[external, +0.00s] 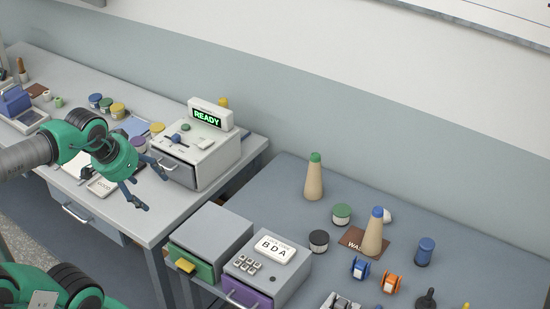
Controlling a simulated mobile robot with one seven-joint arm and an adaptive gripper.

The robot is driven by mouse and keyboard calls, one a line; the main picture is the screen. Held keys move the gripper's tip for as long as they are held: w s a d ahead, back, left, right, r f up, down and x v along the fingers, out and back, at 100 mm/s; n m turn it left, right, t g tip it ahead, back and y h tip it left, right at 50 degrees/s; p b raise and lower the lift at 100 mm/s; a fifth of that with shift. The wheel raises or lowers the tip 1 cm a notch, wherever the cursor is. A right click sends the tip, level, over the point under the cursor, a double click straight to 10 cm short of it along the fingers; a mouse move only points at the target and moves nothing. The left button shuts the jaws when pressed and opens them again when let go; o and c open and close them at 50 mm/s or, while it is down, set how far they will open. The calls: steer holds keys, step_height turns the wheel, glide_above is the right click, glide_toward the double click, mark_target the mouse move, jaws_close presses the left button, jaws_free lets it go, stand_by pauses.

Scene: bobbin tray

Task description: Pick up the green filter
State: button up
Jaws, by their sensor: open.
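My gripper (155,191) is open and empty, with its two dark fingers spread over the right part of the left table (170,215), in front of the white READY machine (215,160). No thing is plainly recognisable as the green filter. Green candidates are a small green piece (185,127) on top of the machine, a small pale green piece (59,101) at the far left, and a green-topped jar (341,213) on the right table. All are apart from my gripper. A white GOOD tray (101,187) lies just left of the fingers.
Several lidded jars (117,110) stand behind my arm. The right table (450,260) holds two cones (314,180), a dark jar (319,241), blue and orange bobbins (391,284), and grey drawer boxes (210,235). A gap separates the tables.

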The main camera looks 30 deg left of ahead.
steer(key=w+d+r+g+p, duration=0.1)
steer(key=w+d+r+p, duration=0.15)
steer(key=w, duration=0.45)
steer(key=w+d+r+p, duration=0.2)
steer(key=w+r, duration=0.1)
steer(key=w, duration=0.4)
steer(key=n+g+p, duration=0.2)
steer(key=g+p, duration=0.1)
steer(key=p, duration=1)
glide_above(341, 210)
steer(key=s, duration=0.2)
step_height(341, 210, down, 22)
steer(key=shift+w+d, duration=0.2)
steer(key=shift+w, duration=0.05)
steer(key=shift+f, duration=0.15)
steer(key=shift+w+a+f, duration=0.1)
steer(key=shift+w+f, duration=0.05)
steer(key=shift+f, duration=1.25)
steer(key=shift+w+d+f, duration=0.1)
steer(key=shift+w+f, duration=0.1)
steer(key=shift+f, duration=1.15)
steer(key=shift+w+a+f, duration=0.1)
steer(key=shift+w+f, duration=0.05)
steer(key=shift+f, duration=1.25)
